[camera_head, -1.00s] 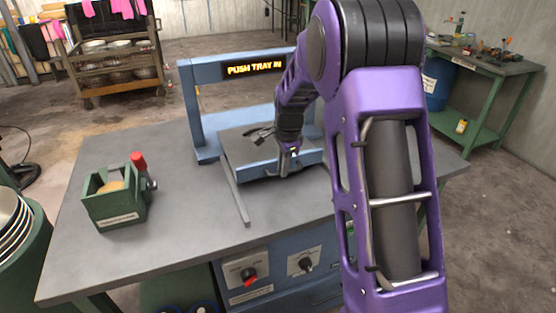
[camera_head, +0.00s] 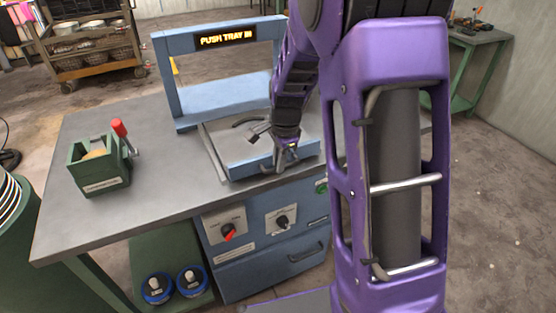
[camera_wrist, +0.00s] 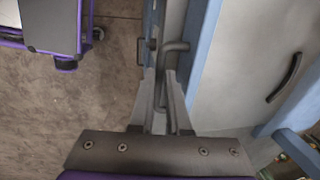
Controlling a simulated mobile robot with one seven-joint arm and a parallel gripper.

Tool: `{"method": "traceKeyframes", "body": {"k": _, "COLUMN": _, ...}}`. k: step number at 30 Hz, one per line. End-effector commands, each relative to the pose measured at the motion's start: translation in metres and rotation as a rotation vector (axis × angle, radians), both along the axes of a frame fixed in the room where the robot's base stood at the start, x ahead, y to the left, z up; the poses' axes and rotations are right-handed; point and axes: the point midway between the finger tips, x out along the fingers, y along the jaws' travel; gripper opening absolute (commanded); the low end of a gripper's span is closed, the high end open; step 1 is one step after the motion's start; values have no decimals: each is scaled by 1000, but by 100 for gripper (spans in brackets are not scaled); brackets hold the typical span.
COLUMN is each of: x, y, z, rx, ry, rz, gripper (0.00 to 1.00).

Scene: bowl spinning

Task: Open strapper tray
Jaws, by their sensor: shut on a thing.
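The strapper (camera_head: 165,85) is a blue frame on the grey table, with a lit sign (camera_head: 225,38) reading "PUSH TRAY IN". Its tray (camera_head: 241,168), a flat blue box with a grey top, sits pulled out in front of the frame, its front close to the table's front edge. My gripper (camera_head: 286,158) is at the tray's front. In the wrist view, my gripper (camera_wrist: 163,85) is shut on the tray's bent metal handle (camera_wrist: 175,47). The tray's top (camera_wrist: 225,65) shows to the right, with a dark curved handle (camera_wrist: 285,78) on it. My arm hides the tray's right part.
A green box with a red-handled lever (camera_head: 100,168) stands on the table (camera_head: 130,205) at left. Below are a knob panel (camera_head: 228,232) and two blue-rimmed round things (camera_head: 158,288). A shelf cart (camera_head: 85,45) and a green bench (camera_head: 480,45) stand behind.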

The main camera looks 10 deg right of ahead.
Motion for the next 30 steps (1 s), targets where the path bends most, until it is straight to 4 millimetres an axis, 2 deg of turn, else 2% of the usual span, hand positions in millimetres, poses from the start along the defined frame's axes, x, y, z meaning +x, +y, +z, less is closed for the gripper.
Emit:
{"method": "traceKeyframes", "body": {"k": 5, "x": 0, "y": 0, "z": 0, "rx": 0, "ry": -1, "rz": 0, "gripper": 0}}
{"method": "traceKeyframes", "body": {"k": 6, "x": 0, "y": 0, "z": 0, "rx": 0, "ry": -1, "rz": 0, "gripper": 18}}
{"method": "traceKeyframes", "body": {"k": 10, "x": 0, "y": 0, "z": 0, "rx": 0, "ry": -1, "rz": 0, "gripper": 42}}
{"method": "traceKeyframes", "body": {"k": 11, "x": 0, "y": 0, "z": 0, "rx": 0, "ry": -1, "rz": 0, "gripper": 45}}
{"method": "traceKeyframes", "body": {"k": 19, "x": 0, "y": 0, "z": 1, "rx": 0, "ry": -1, "rz": 0, "gripper": 45}}
{"method": "traceKeyframes", "body": {"k": 22, "x": 0, "y": 0, "z": 7, "rx": -1, "ry": -2, "rz": 0, "gripper": 45}}
{"method": "traceKeyframes", "body": {"k": 26, "x": -3, "y": -1, "z": 26, "rx": 0, "ry": -4, "rz": 0, "gripper": 45}}
{"method": "traceKeyframes", "body": {"k": 30, "x": -9, "y": -2, "z": 59, "rx": -1, "ry": -6, "rz": 1, "gripper": 45}}
